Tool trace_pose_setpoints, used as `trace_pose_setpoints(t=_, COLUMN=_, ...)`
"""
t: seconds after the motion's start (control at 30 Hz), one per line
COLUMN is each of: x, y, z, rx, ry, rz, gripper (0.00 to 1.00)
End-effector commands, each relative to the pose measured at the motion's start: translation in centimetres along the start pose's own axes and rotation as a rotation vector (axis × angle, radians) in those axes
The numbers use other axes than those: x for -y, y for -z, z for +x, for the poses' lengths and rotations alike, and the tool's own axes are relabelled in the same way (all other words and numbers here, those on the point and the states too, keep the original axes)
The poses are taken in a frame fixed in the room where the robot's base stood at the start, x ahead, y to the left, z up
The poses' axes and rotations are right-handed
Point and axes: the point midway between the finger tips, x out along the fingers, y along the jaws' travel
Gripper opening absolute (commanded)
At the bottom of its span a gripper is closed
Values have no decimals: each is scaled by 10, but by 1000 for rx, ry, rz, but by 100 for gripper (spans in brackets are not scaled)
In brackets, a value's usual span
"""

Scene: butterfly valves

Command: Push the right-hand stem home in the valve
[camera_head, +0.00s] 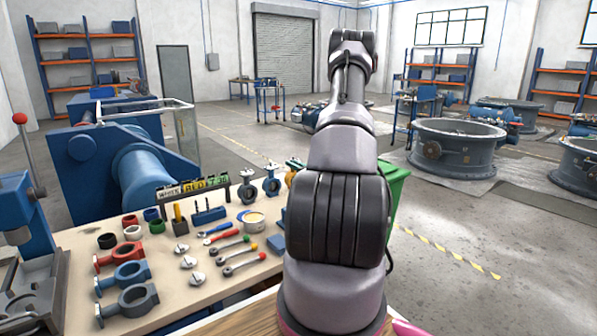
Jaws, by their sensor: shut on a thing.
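My gripper is not visible; my own arm rises through the middle of the view and hides whatever is behind it. Several small butterfly valves stand upright in a row at the back of the workbench (85,240). The left one is a grey ring (248,193), the middle one a dark blue ring (272,187). A yellowish valve (291,178) stands at the right, close beside my arm and perhaps partly covered by it. Small upright parts show on top of the valves. I cannot tell how deep any stem sits.
Loose red, blue and grey valve bodies (125,302) lie at the bench's front left. Wrenches (240,262), small silver parts (188,262) and a labelled rack (192,187) fill its middle. A blue press (15,220) stands left. A green bin (396,185) is right of my arm.

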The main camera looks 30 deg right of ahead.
Motion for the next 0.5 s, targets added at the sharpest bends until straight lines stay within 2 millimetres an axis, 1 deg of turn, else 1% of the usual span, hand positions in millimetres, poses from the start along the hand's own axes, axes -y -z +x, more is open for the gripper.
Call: trace_pose_setpoints(t=0.5, x=0, y=6, z=0, rx=-1, ry=0, rz=0, gripper=0)
